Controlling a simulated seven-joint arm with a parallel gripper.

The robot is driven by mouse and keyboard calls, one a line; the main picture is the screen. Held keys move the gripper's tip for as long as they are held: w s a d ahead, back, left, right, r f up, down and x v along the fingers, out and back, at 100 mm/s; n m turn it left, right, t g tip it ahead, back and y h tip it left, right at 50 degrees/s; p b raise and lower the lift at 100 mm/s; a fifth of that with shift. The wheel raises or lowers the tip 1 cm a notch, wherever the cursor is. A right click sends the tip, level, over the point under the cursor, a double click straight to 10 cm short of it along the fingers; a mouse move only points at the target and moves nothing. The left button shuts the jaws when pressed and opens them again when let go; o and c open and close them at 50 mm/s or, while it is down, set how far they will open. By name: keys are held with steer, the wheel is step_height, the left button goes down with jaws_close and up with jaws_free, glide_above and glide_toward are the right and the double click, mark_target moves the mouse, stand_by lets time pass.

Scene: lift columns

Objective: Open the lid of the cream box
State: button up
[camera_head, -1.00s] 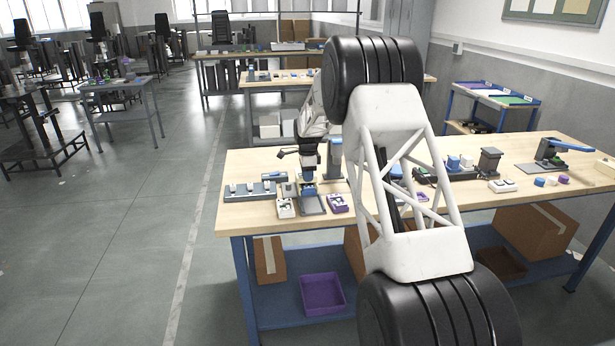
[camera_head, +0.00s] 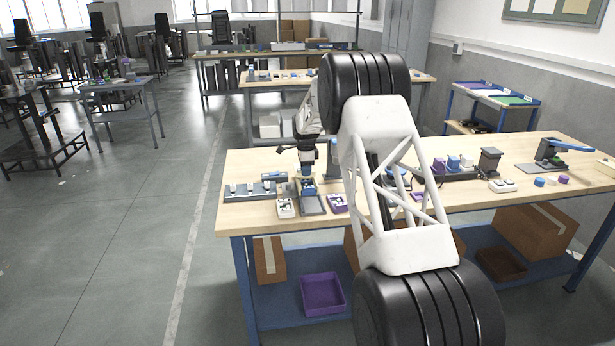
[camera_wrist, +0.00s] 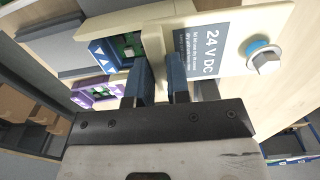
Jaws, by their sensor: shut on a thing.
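In the wrist view, a cream lid-like panel (camera_wrist: 262,22) carries a grey "24 V DC" label and a hex bolt with a blue ring. A raised cream tab (camera_wrist: 153,45) stands from it between the dark blue fingers of my gripper (camera_wrist: 160,62), which is shut on this tab. In the head view, my gripper (camera_head: 306,174) points down near the table's front left part. I cannot make out the cream box clearly there. How far the lid is open, and its hinge, I cannot tell.
A blue-framed part with a green board (camera_wrist: 112,52) and a purple one (camera_wrist: 92,95) lie left of the panel in the wrist view. A purple bin (camera_head: 321,293) is on the lower shelf.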

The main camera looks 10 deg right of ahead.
steer(key=shift+w, duration=1.05)
steer(key=o, duration=0.7)
steer(key=shift+r, duration=0.1)
steer(key=shift+r, duration=2.9)
